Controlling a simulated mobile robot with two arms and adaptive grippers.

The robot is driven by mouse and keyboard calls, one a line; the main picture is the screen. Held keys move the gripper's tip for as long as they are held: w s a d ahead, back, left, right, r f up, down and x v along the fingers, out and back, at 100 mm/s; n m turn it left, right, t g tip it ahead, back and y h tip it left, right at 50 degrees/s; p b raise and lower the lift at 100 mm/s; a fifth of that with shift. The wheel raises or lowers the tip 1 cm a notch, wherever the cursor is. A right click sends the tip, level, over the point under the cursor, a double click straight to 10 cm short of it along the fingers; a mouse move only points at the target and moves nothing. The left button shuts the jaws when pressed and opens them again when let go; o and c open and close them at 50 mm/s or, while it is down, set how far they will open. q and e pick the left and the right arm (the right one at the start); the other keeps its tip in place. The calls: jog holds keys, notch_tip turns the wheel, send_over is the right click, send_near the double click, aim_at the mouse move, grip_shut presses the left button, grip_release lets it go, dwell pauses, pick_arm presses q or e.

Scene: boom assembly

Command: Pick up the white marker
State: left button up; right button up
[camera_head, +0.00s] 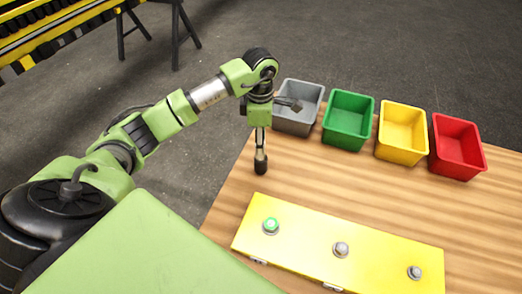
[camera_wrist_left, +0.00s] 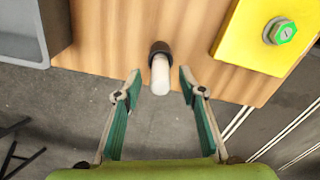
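The white marker (camera_wrist_left: 160,75) shows in the left wrist view as a short white cylinder with a black end, at the edge of the wooden table. My left gripper (camera_wrist_left: 156,84) is open, with one finger on each side of the marker's white part and a gap to both. In the head view my left gripper (camera_head: 260,150) points down over the left part of the table. A dark piece shows at its lower end there; I cannot tell whether it is fingertips or the marker's black end. My right gripper is not in view.
The wooden table (camera_head: 220,204) holds a yellow panel (camera_head: 305,240) with a green button and two grey ones. Grey (camera_head: 297,120), green (camera_head: 347,132), yellow (camera_head: 402,145) and red (camera_head: 457,160) bins stand along the back. The wood between panel and bins is clear.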

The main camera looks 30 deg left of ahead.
pick_arm(q)
notch_tip(320, 180, down, 3)
jog(key=shift+d+f+p, duration=0.1)
jog(key=shift+f+p, duration=0.05)
jog(key=shift+p, duration=0.6)
jog(key=shift+f, duration=0.3)
grip_shut()
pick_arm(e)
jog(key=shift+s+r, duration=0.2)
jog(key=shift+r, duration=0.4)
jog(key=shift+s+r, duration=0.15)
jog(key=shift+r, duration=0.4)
